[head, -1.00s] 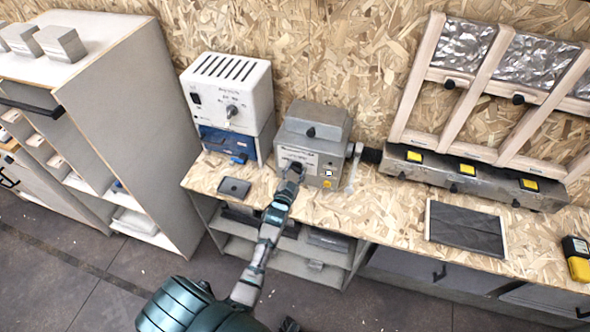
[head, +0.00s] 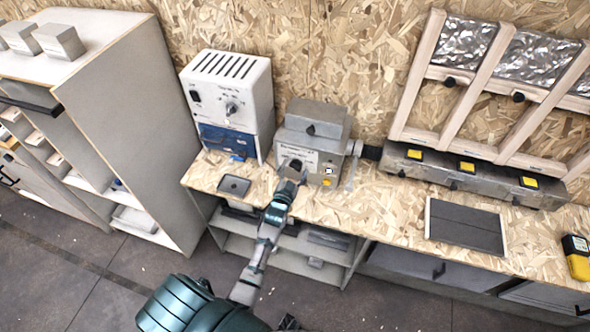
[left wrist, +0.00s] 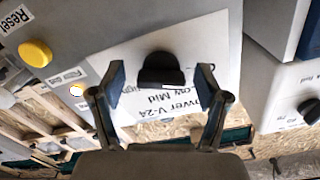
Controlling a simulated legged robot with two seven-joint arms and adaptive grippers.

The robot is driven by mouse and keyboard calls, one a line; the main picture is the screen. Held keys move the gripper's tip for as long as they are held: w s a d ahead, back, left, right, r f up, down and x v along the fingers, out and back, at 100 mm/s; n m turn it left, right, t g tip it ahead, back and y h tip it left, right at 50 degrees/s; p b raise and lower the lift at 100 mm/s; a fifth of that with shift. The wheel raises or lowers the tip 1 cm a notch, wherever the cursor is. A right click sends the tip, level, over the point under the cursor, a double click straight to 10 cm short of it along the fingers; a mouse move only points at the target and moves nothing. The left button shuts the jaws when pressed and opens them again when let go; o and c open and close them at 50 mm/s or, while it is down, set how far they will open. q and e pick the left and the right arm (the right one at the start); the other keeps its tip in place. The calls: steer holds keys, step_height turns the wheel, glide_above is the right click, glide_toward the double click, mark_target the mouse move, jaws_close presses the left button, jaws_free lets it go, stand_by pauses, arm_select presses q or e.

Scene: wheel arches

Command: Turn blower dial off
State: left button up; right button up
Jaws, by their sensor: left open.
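The blower unit (head: 307,152) is a grey metal box on the wooden bench, with a white label plate on its front. In the left wrist view its black dial (left wrist: 160,68) sits on the white plate (left wrist: 205,45), whose print reads "ower V-24" with "Low" and "Mid". My left gripper (head: 292,168) is at the front of the unit. In the left wrist view my left gripper (left wrist: 160,86) is open, with one finger on each side of the dial and gaps between. In the head view the gripper hides the dial. My right gripper is not in view.
A white box with a knob (head: 232,107) stands on a blue unit (head: 228,140) to the left. A yellow button (left wrist: 35,53) is beside the plate. A grey rail with yellow squares (head: 465,182) and a dark mat (head: 465,227) lie to the right.

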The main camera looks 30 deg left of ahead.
arm_select(q)
steer(key=v, duration=1.1)
steer(key=shift+s, duration=0.25)
steer(key=shift+d+f, duration=0.15)
